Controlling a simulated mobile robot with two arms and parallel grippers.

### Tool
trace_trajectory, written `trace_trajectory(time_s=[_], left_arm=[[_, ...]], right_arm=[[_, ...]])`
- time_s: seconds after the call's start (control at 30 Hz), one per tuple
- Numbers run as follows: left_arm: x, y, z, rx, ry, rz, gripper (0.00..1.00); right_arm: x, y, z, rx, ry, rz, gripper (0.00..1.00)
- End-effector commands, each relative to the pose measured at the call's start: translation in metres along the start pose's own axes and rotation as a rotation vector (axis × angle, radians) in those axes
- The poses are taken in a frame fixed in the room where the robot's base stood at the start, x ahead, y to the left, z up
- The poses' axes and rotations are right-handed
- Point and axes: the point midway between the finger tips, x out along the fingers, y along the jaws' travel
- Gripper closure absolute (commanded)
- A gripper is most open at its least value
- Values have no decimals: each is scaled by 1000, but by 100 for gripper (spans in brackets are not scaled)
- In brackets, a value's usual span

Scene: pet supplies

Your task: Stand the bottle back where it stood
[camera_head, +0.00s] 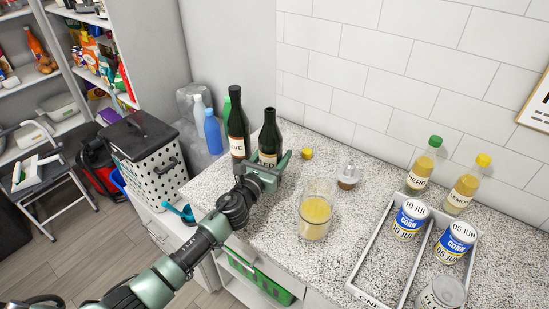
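A dark green glass bottle (270,133) with a cream label is upright on or just above the speckled counter (262,218). My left gripper (271,166) is around its lower part, with a finger on the right side, and looks shut on it. The gripper hides the bottle's base, so I cannot tell whether it touches the counter. A second dark bottle (238,125), labelled "IVE", stands close on its left. A loose yellow cap (306,153) lies to the right of the held bottle. My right gripper is not in view.
A glass of yellow liquid (315,217) and a small lidded jar (348,176) stand to the right. A divided white tray (372,257) holds cans, with two capped bottles (421,168) (465,187) behind. A blue scoop (181,211) and a lidded basket (150,163) are left.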

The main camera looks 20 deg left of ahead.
Motion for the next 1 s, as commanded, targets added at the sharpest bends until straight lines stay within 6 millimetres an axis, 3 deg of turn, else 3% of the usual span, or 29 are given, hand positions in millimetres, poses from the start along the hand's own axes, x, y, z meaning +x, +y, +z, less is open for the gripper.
trace_trajectory(time_s=[0.4,0.43,0.5,0.87,1.0], left_arm=[[1,0,-2,1,-6,-1,90],[0,0,-4,1,-1,0,36],[0,0,-4,1,-1,0,20],[0,0,0,1,-1,0,20],[-16,1,-2,3,0,-1,20]], right_arm=[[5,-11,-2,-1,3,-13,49],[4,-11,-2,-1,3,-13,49],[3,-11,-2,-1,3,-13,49],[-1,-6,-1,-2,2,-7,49],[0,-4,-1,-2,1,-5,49]])
